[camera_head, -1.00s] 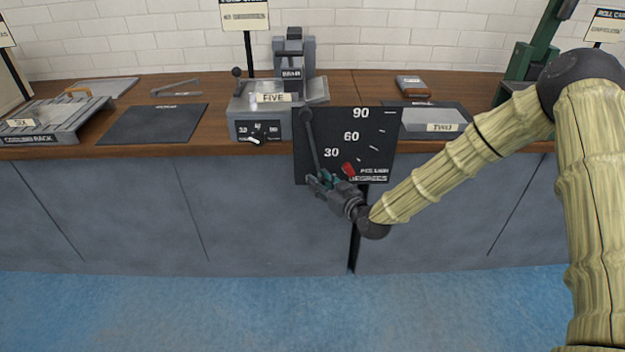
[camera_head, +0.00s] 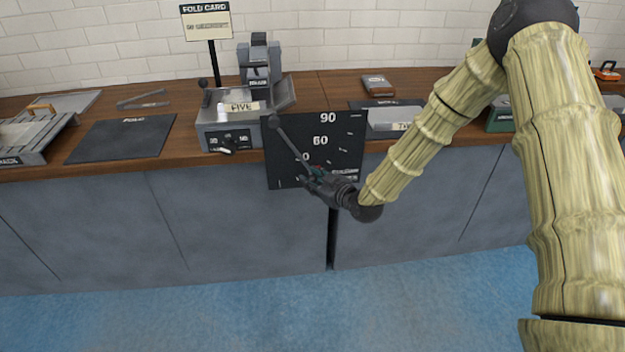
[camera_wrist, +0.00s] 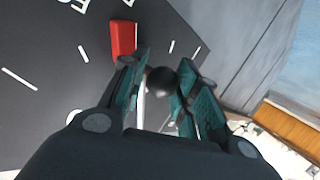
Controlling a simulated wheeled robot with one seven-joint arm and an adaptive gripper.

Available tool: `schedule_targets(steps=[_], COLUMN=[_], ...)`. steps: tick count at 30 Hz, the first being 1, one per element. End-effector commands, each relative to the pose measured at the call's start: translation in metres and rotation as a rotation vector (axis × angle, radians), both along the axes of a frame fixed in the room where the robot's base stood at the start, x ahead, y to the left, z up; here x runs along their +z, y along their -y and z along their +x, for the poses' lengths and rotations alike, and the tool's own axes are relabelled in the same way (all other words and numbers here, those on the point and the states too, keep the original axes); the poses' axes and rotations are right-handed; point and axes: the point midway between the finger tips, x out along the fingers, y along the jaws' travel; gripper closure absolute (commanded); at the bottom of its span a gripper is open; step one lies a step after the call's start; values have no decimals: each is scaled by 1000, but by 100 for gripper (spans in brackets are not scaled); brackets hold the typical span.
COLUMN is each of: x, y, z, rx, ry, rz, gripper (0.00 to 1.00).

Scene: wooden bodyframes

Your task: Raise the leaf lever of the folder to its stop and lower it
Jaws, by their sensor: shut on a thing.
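The folder (camera_head: 212,128) is a grey machine at the counter's front edge with a FIVE label. Its leaf lever (camera_head: 291,143) is a thin dark rod running from a pivot at the upper left of a black degree board (camera_head: 283,174) down and right, across the 30 mark. My gripper (camera_head: 314,177) is at the rod's lower end, in front of the board. In the wrist view, the lever's black ball knob (camera_wrist: 161,81) sits between the teal pads of my gripper (camera_wrist: 165,88), which is shut on it.
A black mat (camera_head: 122,139) lies left of the folder and a slatted rack (camera_head: 30,138) farther left. A grey tray (camera_head: 392,118) and a small box (camera_head: 377,85) are to the right. The floor (camera_head: 200,318) before the cabinets is clear.

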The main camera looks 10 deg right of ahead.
Motion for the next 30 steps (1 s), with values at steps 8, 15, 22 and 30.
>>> schedule_targets(steps=[8, 15, 22, 30], x=[-1, 0, 6, 20], y=[1, 0, 11, 35], z=[1, 0, -18, -59], rx=[-2, -1, -1, -2], ry=[0, 0, -1, 0], rz=[-1, 0, 0, 1], gripper=[50, 50, 50, 50])
